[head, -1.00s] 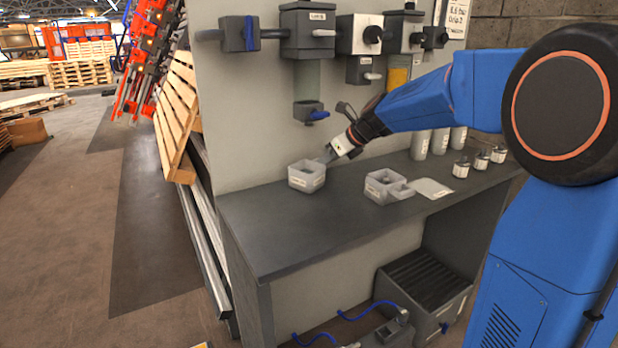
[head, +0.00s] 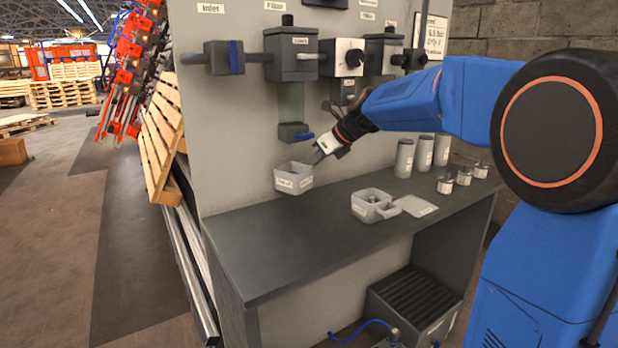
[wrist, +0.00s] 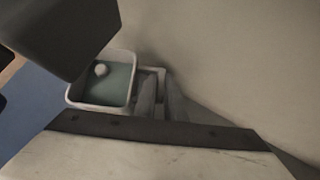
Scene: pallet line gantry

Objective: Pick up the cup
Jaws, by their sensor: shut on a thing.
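The cup (head: 293,180) is a small, light grey, square container with a label on its front. My gripper (head: 314,158) is shut on its right wall in the head view. The cup is held up clear of the bench top, close to the back panel, and looks about upright. In the wrist view the cup (wrist: 103,103) shows from above, with a teal inside and a small pale round thing in it. The gripper fingers (wrist: 160,98) are at its right side in that view.
The dark bench (head: 300,240) has a divided grey container (head: 366,212), a flat pale plate (head: 415,206), several small capped jars (head: 445,184) and grey cylinders (head: 404,158). A dark fixture with a blue lever (head: 295,132) hangs just above the cup. The bench's front left is clear.

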